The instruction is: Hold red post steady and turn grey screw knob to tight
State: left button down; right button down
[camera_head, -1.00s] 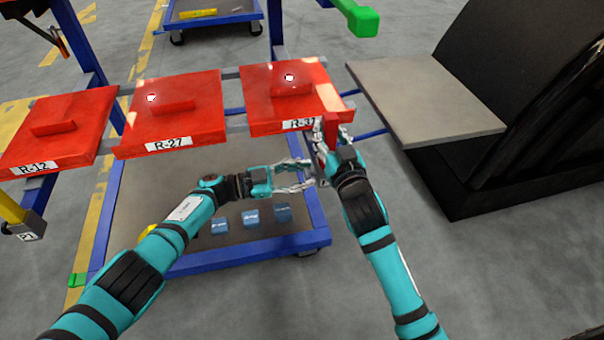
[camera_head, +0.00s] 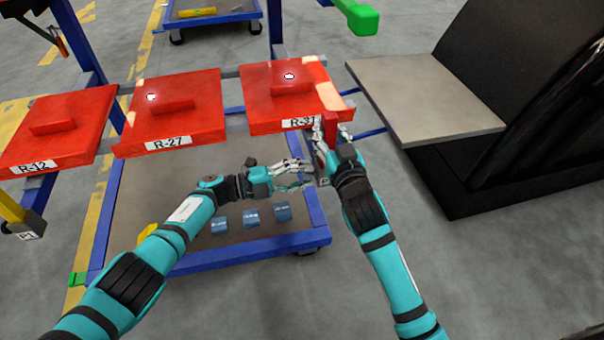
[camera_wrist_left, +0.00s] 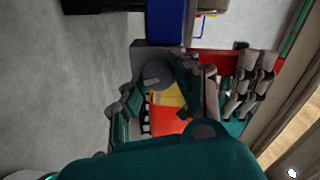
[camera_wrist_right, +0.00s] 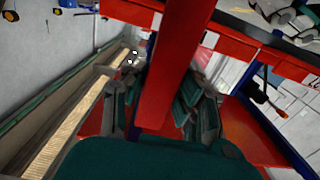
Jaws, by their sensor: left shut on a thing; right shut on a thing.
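The red post (camera_head: 331,128) stands below the front edge of the R-31 red panel in the head view. My right gripper (camera_head: 328,150) is shut on it, and the post (camera_wrist_right: 170,75) runs between its fingers in the right wrist view. My left gripper (camera_head: 303,174) comes in from the left at the post's lower part, close beside the right gripper. In the left wrist view the grey screw knob (camera_wrist_left: 155,74) shows by the left fingers, which are shut on it. Its head view outline is hidden by the fingers.
Red panels R-12 (camera_head: 58,128), R-27 (camera_head: 172,110) and R-31 (camera_head: 292,95) lie on the blue rack. A blue-framed cart (camera_head: 250,248) with several blue blocks is below. A grey platform (camera_head: 425,100) and black bulk stand at right. A green-ended bar (camera_head: 360,18) hangs above.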

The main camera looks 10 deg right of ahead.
pick_arm(q)
jog(key=shift+f+m, duration=0.1)
jog(key=shift+m, duration=1.6)
jog(key=c, duration=1)
grip_release()
jog(key=shift+o, duration=0.2)
jog(key=a, duration=1.2)
jog(key=shift+s, duration=0.2)
